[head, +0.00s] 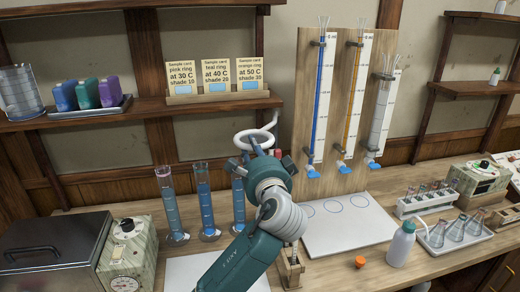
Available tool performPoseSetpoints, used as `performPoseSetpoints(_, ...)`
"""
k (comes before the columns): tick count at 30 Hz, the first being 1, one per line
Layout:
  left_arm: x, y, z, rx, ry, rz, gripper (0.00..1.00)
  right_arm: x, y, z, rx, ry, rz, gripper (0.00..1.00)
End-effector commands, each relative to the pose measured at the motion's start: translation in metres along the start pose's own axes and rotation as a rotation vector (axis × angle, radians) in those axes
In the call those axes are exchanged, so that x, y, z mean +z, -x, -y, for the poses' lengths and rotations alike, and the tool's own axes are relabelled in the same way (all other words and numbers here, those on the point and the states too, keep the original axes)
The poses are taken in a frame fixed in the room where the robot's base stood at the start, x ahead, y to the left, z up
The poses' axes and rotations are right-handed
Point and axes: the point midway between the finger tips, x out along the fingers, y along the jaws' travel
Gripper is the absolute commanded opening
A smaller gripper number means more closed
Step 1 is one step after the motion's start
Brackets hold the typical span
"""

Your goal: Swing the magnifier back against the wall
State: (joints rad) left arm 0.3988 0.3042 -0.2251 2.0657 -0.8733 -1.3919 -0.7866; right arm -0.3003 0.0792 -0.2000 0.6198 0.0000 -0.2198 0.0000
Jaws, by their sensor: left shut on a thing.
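My left gripper (264,150) is at the ring's near side, shut on the magnifier. My wrist and forearm hide the grip itself and much of the magnifier's mount. My right gripper is not in view.
Tall blue-filled cylinders (205,205) stand close left of my arm. A wooden burette board (307,100) stands to the right. A white mat (350,235), an orange stopper (360,262) and a wash bottle (401,245) are on the bench. A shelf (135,108) holds sample cards (216,75).

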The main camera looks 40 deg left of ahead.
Motion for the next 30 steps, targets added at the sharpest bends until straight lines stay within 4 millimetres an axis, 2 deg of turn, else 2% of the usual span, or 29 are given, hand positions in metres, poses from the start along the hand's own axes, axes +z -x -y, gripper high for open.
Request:
performPoseSetpoints(1,0.006,-0.002,0.006,-0.012,0.002,0.007,0.12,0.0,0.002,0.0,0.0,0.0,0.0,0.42)
performPoseSetpoints(12,0.029,-0.015,0.007,-0.013,0.001,0.008,0.12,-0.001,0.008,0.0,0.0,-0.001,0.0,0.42)
performPoseSetpoints(30,0.039,-0.022,0.006,-0.011,0.002,0.009,0.12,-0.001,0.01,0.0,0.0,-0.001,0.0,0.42)
